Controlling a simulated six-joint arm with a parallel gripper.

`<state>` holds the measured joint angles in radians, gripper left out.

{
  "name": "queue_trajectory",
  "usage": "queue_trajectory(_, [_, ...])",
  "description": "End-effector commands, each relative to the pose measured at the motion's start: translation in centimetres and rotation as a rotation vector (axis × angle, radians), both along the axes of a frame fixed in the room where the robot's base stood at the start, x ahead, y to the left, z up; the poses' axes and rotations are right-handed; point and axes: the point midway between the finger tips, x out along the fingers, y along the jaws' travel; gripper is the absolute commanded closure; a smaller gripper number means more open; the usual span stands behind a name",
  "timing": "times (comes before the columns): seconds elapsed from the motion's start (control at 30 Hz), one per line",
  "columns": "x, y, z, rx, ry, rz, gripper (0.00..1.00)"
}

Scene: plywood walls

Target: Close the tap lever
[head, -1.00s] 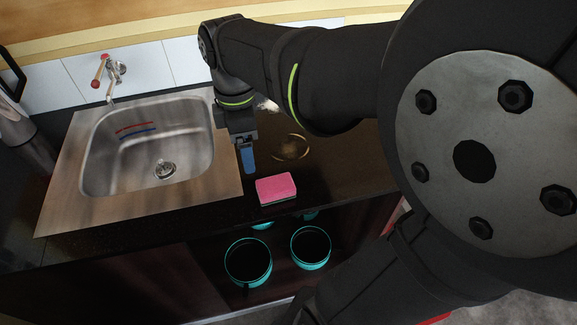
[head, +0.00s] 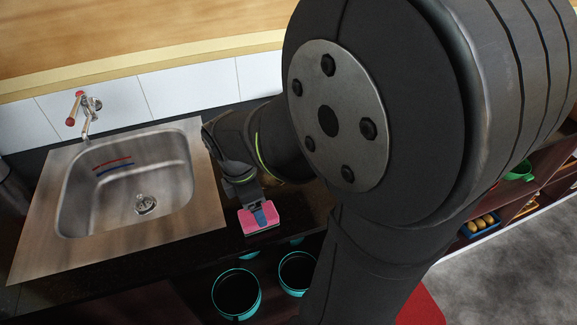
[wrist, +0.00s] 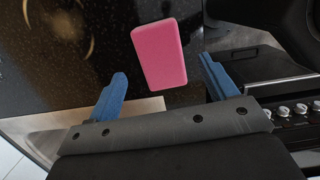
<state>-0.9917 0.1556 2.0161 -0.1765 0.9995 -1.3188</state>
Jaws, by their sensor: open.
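The tap (head: 86,110) is mounted on the white tiled wall behind the sink, at the upper left of the head view. It has a red-ended lever (head: 71,121) and a spout pointing down over the basin. Its exact lever position is too small to tell. My gripper (head: 265,218) is right of the sink, over the pink sponge in the head view, and well away from the tap. The tap is out of the wrist view.
The steel sink (head: 125,180) is set in the dark counter. The pink sponge (head: 247,222) lies on the counter; in the wrist view it (wrist: 159,54) shows beyond the fingertips. Teal-rimmed pots (head: 236,293) stand below. A stove edge (wrist: 290,112) shows at the right of the wrist view.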

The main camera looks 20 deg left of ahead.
Motion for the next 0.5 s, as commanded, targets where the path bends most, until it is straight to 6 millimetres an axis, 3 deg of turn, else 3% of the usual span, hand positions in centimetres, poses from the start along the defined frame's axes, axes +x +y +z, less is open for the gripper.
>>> queue_trajectory(0.3, [0.2,-0.4,-4.0,-0.005,0.003,0.0,0.22])
queue_trajectory(0.5, [0.3,-0.5,-5.2,-0.001,0.001,0.0,0.22])
